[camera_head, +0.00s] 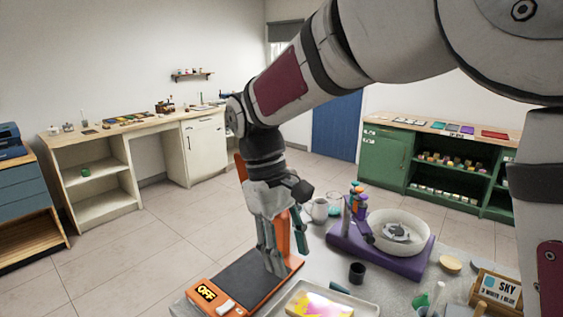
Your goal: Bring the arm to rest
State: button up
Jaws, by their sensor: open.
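My arm reaches across the top and middle of the view, bent downward at its end. My gripper (272,250) points down over the table, above or in front of a dark flat pad with an orange device. It is open and I see nothing between its fingers. The gap between the fingertips and the pad is hard to judge.
A purple stand with a white bowl (417,222), a black cup (357,272), a tray (283,307) and a "SKY" sign (499,289) crowd the table. Cabinets line the walls; the floor at left is clear.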

jog(key=s+d+r+m+t+y, duration=0.1)
jog(key=s+d+r+m+t, duration=0.15)
jog(key=d, duration=0.35)
jog(key=s+d+r+m+t+y, duration=0.1)
jog(key=s+d+r+m, duration=0.15)
jog(key=s+d, duration=0.2)
jog(key=s+d+m+t, duration=0.3)
jog(key=s+d, duration=0.5)
jog(key=s, duration=0.1)
jog(key=shift+f+t+y, duration=0.25)
jog(key=shift+t+y, duration=0.1)
jog(key=shift+y, duration=0.05)
dwell(5.7)
